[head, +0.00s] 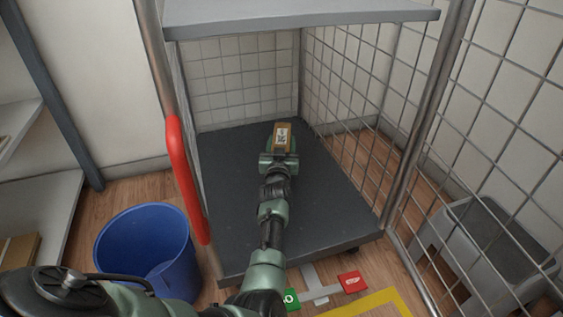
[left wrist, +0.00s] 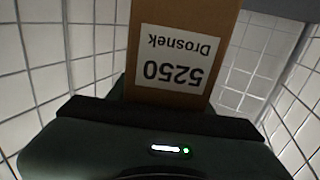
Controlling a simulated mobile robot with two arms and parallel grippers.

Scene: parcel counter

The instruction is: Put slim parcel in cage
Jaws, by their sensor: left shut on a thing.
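The slim parcel (head: 283,135) is a narrow brown box with a white label. In the left wrist view the parcel (left wrist: 182,65) fills the upper middle, and its label reads "5250 Drosnek" upside down. My left gripper (head: 280,152) is shut on the parcel; its fingers are mostly hidden. The cage (head: 335,205) has wire mesh sides, a dark grey floor and a grey upper shelf (head: 300,14). My left arm reaches in through the open front, and the parcel is inside, between floor and shelf. I cannot tell whether it touches the floor. My right gripper is not in view.
A red upright handle (head: 188,180) stands at the cage's left front. A blue bin (head: 146,245) is on the wooden floor at the left. A grey crate (head: 490,250) stands right of the cage. Green and red markers (head: 352,282) lie in front. The cage floor around the gripper looks clear.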

